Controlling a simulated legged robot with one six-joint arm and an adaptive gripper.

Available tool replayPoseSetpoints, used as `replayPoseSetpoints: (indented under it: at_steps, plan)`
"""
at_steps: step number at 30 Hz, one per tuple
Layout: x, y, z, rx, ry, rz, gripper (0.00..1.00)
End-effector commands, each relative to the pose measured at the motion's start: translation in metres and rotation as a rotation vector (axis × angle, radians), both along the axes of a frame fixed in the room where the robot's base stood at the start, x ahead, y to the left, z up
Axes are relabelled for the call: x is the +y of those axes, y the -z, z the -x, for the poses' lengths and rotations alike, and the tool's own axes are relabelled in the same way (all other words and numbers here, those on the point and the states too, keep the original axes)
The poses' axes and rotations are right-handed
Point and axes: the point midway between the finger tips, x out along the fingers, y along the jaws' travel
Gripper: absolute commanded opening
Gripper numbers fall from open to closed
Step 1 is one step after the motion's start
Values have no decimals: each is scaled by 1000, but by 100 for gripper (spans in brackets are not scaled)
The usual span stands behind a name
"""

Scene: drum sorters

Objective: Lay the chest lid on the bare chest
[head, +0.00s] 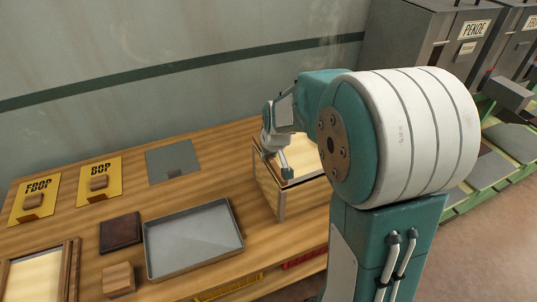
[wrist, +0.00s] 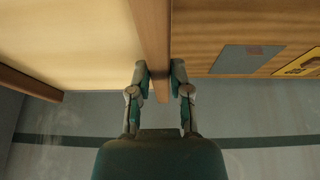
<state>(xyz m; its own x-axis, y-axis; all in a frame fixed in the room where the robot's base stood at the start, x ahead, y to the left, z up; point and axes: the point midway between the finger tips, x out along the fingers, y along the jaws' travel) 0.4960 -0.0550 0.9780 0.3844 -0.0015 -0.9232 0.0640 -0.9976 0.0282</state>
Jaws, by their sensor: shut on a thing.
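My gripper (head: 285,172) is at the left part of the chest's top in the head view. In the wrist view its fingers (wrist: 158,78) straddle a brown wooden strip and are shut on it. The strip edges a cream panel, which I take as the chest lid (wrist: 85,45). A second brown strip runs along the panel's left side. The chest (head: 266,188) is a pale wooden box with metal-like corner edging, upright on the bench. My arm hides its right part. I cannot tell whether the lid touches the chest all round.
On the wooden bench are a grey metal tray (head: 195,240), a dark brown square block (head: 120,232), a lighter wood block (head: 118,279) and a cream panel with brown strips (head: 35,280). Two yellow mats and a grey mat (head: 172,162) lie by the wall. Grey machines stand right.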

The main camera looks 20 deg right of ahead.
Motion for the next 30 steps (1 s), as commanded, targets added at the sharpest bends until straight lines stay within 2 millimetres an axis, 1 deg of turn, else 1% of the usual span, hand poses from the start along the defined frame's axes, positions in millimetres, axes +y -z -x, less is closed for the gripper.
replayPoseSetpoints:
  at_steps: [22, 23, 24, 25, 30]
  plan:
    - [0, 15, 0, -1, -1, 0, 0]
    - [0, 15, 0, -1, -1, 0, 39]
    - [0, 15, 0, -1, -1, 0, 56]
    - [0, 15, 0, -1, 0, 0, 65]
    - [0, 15, 0, -1, 0, 0, 65]
